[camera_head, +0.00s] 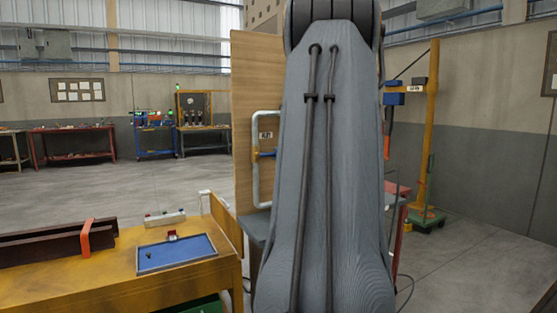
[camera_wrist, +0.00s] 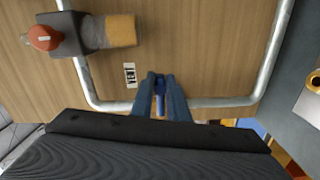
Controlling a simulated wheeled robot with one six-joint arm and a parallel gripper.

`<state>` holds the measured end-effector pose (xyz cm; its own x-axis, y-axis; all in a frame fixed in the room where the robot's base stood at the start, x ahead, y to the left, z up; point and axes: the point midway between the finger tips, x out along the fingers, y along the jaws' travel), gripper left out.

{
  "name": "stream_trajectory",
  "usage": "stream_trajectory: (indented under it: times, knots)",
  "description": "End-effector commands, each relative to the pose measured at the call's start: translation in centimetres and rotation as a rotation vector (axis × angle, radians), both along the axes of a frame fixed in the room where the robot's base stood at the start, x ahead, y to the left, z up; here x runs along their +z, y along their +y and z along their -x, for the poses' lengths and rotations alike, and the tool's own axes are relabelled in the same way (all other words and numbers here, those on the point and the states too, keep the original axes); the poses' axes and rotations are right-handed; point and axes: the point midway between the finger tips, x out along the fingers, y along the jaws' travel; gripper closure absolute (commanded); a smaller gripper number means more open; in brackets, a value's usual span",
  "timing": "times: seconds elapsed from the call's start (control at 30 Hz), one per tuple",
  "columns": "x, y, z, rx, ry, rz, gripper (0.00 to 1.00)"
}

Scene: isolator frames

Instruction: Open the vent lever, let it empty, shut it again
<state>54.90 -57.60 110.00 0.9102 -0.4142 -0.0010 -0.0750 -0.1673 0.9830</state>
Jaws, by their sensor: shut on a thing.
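My gripper (camera_wrist: 160,82) points at the wooden panel in the wrist view. Its two dark blue fingers are close together, shut on a narrow blue part (camera_wrist: 160,104), which seems to be the vent lever's handle. The fingers hide most of it, and I cannot tell whether the lever stands open or shut. A bent silver pipe (camera_wrist: 218,102) runs along the panel on both sides of the fingers. In the head view, my arm hides the gripper; the pipe (camera_head: 256,185) shows beside it, with a small blue and yellow fitting across it.
A dark fitting (camera_wrist: 70,36) with a red knob and a yellow cylinder sits left on the wooden panel (camera_wrist: 200,40), near a white label (camera_wrist: 130,75). In the head view, a yellow bench (camera_head: 100,283) with a blue tray (camera_head: 158,265) stands left. Floor beyond is clear.

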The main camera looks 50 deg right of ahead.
Motion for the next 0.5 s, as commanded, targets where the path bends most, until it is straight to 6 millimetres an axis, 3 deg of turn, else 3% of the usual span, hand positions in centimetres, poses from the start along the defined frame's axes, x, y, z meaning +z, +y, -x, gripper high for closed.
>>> stream_trajectory:
  times: [0.37,0.4,0.5]
  knots:
    - [0.56,0.02,-0.01,0.001,-0.006,0.008,1.00]
    - [0.55,0.03,-0.01,0.001,-0.006,0.008,0.81]
    - [0.44,0.04,-0.02,0.002,-0.005,0.007,0.68]
